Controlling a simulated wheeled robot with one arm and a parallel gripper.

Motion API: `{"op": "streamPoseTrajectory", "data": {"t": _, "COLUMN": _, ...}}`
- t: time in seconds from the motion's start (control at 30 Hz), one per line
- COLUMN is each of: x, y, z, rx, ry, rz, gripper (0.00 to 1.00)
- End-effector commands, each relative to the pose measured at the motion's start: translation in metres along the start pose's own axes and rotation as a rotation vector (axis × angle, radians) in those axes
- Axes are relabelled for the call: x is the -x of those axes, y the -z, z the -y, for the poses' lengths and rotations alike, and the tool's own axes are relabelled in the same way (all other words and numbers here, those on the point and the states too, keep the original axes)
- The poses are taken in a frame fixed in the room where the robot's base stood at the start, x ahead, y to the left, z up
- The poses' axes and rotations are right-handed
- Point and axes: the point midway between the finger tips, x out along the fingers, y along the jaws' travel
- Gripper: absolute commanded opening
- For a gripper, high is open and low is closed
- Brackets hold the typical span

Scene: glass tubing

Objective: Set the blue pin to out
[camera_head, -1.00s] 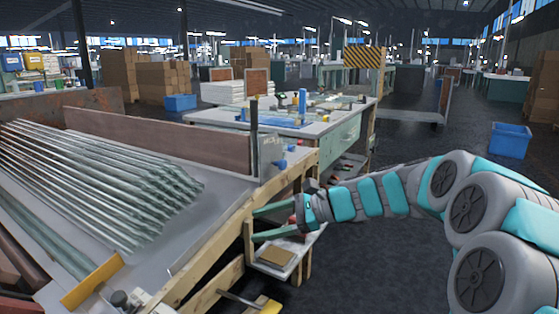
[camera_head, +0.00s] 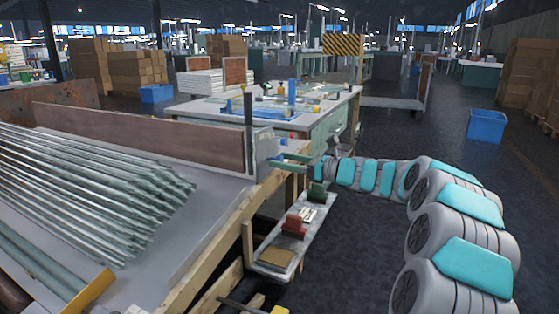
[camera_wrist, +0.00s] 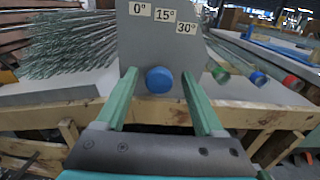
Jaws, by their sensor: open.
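The blue pin (camera_wrist: 159,80) shows end-on in the wrist view as a round blue knob on an upright grey plate (camera_wrist: 145,45). The plate has labels 0°, 15° and 30° above the knob. My gripper (camera_wrist: 158,74) is open, with its green fingers on either side of the knob; whether they touch it cannot be told. In the head view my gripper (camera_head: 279,159) is at the plate (camera_head: 265,150) by the table's right edge, and the pin cannot be made out clearly there. How far the pin stands out cannot be told.
Glass tubes (camera_head: 90,185) lie in a pile on the table left of the plate. Several colour-ended rods, one with a blue end (camera_wrist: 259,79), lie right of the plate. A low shelf (camera_head: 300,240) with small objects is below my gripper.

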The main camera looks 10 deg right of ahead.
Motion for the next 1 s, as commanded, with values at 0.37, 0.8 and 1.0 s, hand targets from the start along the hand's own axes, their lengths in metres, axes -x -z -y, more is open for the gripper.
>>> {"op": "streamPoseTrajectory", "data": {"t": 0.37, "x": -0.0153, "y": 0.0001, "z": -0.0005, "rx": 0.0, "ry": -0.001, "rz": 0.0, "gripper": 0.7}}
{"op": "streamPoseTrajectory", "data": {"t": 0.8, "x": -0.015, "y": 0.0002, "z": -0.0006, "rx": 0.0, "ry": -0.001, "rz": 0.0, "gripper": 0.3}}
{"op": "streamPoseTrajectory", "data": {"t": 1.0, "x": -0.015, "y": 0.0002, "z": -0.0006, "rx": 0.0, "ry": -0.001, "rz": 0.0, "gripper": 0.08}}
